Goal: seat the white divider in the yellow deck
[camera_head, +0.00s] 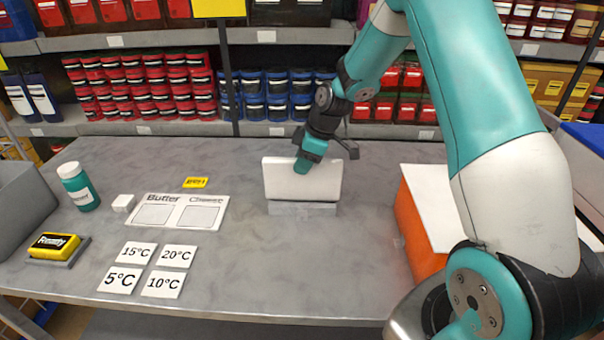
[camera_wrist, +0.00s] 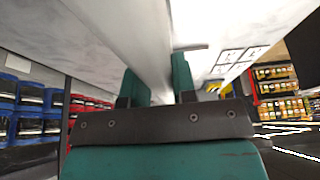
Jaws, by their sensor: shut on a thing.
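The white divider (camera_head: 302,183) is an upright flat panel in the middle of the table. My gripper (camera_head: 306,163) is shut on its top edge from above. In the wrist view the white panel (camera_wrist: 135,35) runs between my two teal fingers (camera_wrist: 157,82). A low grey block (camera_head: 302,208) shows directly under the panel; I cannot tell whether the panel rests in it or just above it. I see no clearly yellow deck; the block under the panel looks grey.
An orange box with a white top (camera_head: 425,225) stands to the right. To the left are a Butter/Cheese card (camera_head: 178,212), a small yellow label (camera_head: 195,182), temperature cards (camera_head: 150,270), a teal bottle (camera_head: 78,187) and a yellow Ready block (camera_head: 54,245). Table around the panel is clear.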

